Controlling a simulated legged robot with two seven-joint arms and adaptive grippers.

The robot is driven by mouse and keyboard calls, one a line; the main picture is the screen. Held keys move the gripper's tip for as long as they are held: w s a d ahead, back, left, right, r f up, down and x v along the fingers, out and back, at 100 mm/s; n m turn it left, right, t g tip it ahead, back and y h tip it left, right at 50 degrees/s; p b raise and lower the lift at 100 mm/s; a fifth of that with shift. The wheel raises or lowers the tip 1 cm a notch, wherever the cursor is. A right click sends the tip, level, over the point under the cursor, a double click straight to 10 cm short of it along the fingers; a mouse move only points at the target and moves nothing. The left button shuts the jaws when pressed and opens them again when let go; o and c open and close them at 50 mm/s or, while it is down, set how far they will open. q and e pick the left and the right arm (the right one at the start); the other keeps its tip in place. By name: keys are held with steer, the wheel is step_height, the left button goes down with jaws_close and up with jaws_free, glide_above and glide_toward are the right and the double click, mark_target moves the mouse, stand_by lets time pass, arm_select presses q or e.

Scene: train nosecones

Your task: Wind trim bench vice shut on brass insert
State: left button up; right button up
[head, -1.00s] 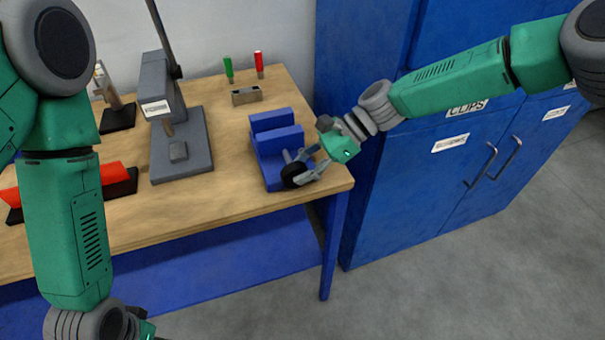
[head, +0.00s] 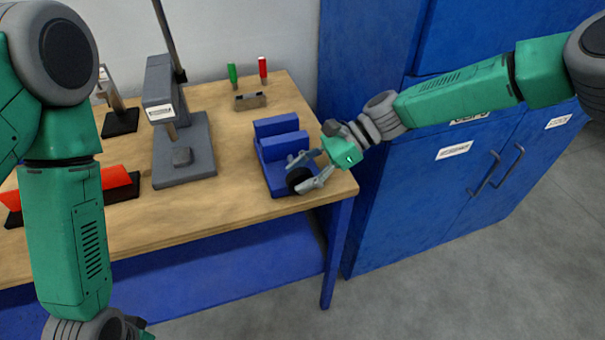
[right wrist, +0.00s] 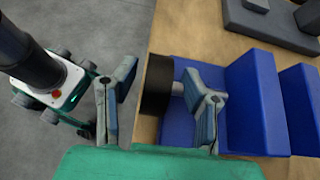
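The blue bench vice (head: 287,178) stands at the right front of the wooden bench. Its two upright blue jaws (head: 281,146) have a narrow gap between them; they also show in the right wrist view (right wrist: 253,100). I cannot make out a brass insert. The vice's black round handle (head: 299,180) faces the bench's front edge. My right gripper (head: 308,172) has its fingers apart on either side of this handle. In the right wrist view the handle (right wrist: 157,86) lies between the fingers, with gaps showing. My left gripper's fingers are below the head view.
A grey press (head: 184,150) stands left of the vice. Red and green handled tools (head: 262,68) and a small grey block (head: 250,101) are behind it. A red part (head: 116,176) lies farther left. A blue cabinet (head: 430,200) stands right of the bench (head: 225,205).

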steer(key=shift+w+d, duration=0.15)
steer(key=shift+d, duration=0.1)
steer(key=v, duration=1.1)
steer(key=shift+r, duration=0.15)
